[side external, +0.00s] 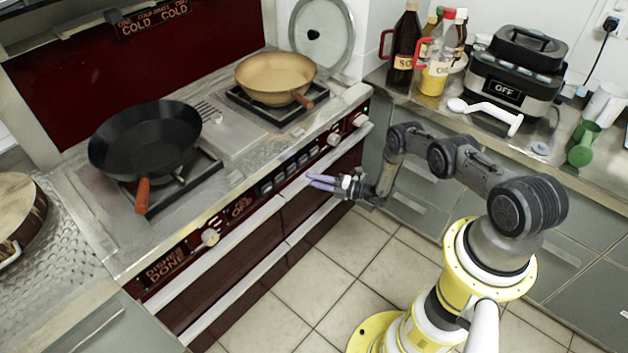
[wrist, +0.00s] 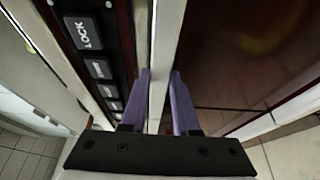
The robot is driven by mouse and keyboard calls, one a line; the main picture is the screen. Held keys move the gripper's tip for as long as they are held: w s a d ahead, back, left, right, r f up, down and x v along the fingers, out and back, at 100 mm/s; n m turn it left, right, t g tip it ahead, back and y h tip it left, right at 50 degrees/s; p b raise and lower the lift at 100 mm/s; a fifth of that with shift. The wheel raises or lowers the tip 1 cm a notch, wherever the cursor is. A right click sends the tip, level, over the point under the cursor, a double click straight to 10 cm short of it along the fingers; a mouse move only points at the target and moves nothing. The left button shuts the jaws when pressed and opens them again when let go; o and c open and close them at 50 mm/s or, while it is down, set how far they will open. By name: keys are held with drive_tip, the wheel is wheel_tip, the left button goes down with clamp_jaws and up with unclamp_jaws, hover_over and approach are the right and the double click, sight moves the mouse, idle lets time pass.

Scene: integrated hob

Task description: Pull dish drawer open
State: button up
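A long pale handle bar (side external: 245,226) runs along the front of the red unit, just below the control panel. It also shows in the wrist view (wrist: 168,30). The dark red glossy drawer front (wrist: 240,50) lies beside the bar and looks closed. My gripper (side external: 310,180) is at the right part of this bar, with its purple fingers pointing at the unit. In the wrist view my gripper (wrist: 160,73) is open, one finger on each side of the bar. Whether either finger touches it is hard to tell.
A control panel with a LOCK button (wrist: 84,32) lies close beside the fingers. A black wok (side external: 145,140) and a tan pan (side external: 273,78) stand on the hob. A second pale bar (side external: 245,285) runs lower. The tiled floor (side external: 340,265) in front is clear.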

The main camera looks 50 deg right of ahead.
clamp_jaws()
idle(1.1)
